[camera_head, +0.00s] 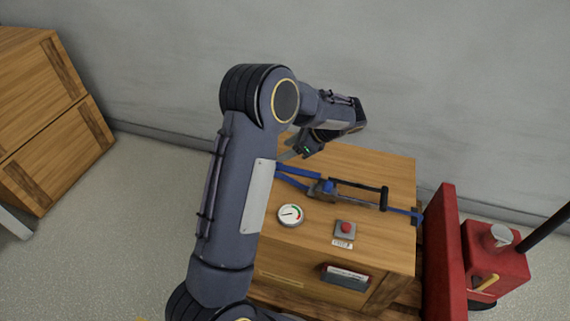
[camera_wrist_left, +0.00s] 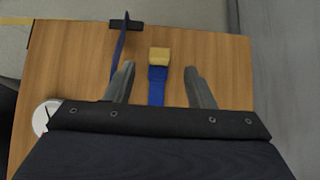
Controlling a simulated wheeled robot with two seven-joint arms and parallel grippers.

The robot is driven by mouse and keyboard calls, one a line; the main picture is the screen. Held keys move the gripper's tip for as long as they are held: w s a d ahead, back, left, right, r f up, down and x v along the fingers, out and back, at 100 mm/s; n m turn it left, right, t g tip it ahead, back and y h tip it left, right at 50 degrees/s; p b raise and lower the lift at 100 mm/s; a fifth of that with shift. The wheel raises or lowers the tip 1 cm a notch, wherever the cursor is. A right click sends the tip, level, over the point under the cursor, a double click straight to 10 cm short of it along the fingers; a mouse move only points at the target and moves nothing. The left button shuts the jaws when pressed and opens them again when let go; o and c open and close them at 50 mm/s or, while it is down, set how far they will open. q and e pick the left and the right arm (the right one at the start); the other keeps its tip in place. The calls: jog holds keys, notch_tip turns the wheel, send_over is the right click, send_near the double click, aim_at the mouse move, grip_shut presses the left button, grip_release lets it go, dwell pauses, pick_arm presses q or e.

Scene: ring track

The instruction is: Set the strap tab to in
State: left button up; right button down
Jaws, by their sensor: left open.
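The strap tab (camera_wrist_left: 159,54) is a yellow block on the end of a short blue strap (camera_wrist_left: 156,88), over the wooden crate top in the left wrist view. My left gripper (camera_wrist_left: 159,68) is open, with one finger on each side of the tab's strap and clear space to both. In the head view my left gripper (camera_head: 300,149) is above the crate's back left part, and I cannot make out the tab there. The strap tensioner (camera_head: 347,192), with a long dark handle, lies across the crate top with blue webbing at both ends. My right gripper is not in view.
The wooden crate (camera_head: 385,157) also carries a round gauge (camera_head: 291,215) and a red button (camera_head: 345,227). A red upright panel (camera_head: 445,250) and a red machine (camera_head: 497,266) stand at the right. Stacked wooden boxes (camera_head: 45,110) stand at the left. A grey wall is behind.

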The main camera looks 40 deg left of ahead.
pick_arm(q)
jog(key=b+x, duration=0.2)
jog(key=x, duration=0.5)
jog(key=shift+a+f+b, duration=0.25)
jog(key=shift+b, duration=0.15)
jog(key=shift+s, duration=0.1)
jog(key=shift+c, duration=0.4)
grip_shut()
